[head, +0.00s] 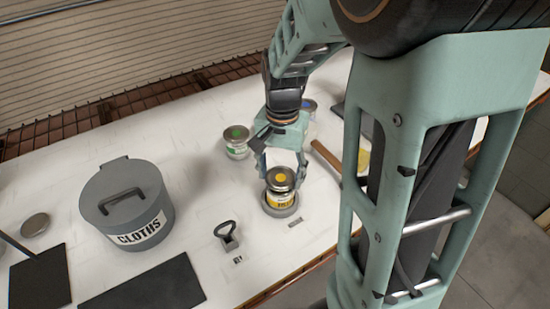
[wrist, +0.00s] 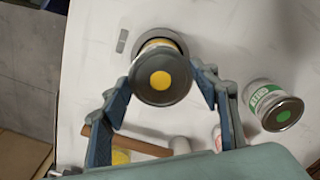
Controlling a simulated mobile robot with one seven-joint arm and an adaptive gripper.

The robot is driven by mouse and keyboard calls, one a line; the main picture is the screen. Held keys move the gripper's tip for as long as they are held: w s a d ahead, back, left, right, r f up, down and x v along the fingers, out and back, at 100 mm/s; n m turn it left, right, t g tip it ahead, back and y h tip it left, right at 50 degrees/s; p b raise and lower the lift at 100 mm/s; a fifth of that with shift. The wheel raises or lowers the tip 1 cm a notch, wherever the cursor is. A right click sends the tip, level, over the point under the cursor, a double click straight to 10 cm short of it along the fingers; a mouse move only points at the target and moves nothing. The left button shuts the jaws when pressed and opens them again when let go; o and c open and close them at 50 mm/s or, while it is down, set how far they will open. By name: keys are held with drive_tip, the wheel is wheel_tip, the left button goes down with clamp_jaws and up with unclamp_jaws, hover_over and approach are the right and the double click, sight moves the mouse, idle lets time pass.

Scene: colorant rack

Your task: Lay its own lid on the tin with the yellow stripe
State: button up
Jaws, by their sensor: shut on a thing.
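The tin with the yellow stripe (head: 280,200) stands upright in a grey ring (head: 270,212) near the table's front edge. Its yellow band also shows in the wrist view (wrist: 161,42), partly hidden behind the lid. The dark lid with a yellow dot (head: 281,179) is level over the tin's mouth; it fills the middle of the wrist view (wrist: 160,92). I cannot tell whether it rests on the rim or is slightly above it. My gripper (wrist: 162,84) is shut on this lid, with a finger on either side. In the head view, my gripper (head: 279,168) is at the lid.
A green-dot tin (head: 236,142) stands behind left, and a blue-dot tin (head: 309,106) behind right. A wooden handle (head: 325,156) lies to the right. A grey CLOTHS bin (head: 126,205), a black-handled tool (head: 227,236), dark mats (head: 145,288) and a loose lid (head: 35,223) are left.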

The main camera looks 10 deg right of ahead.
drive_tip(key=shift+f+b, duration=0.6)
drive_tip(key=shift+f, duration=0.15)
drive_tip(key=o, duration=0.8)
drive_tip(key=shift+o, duration=0.2)
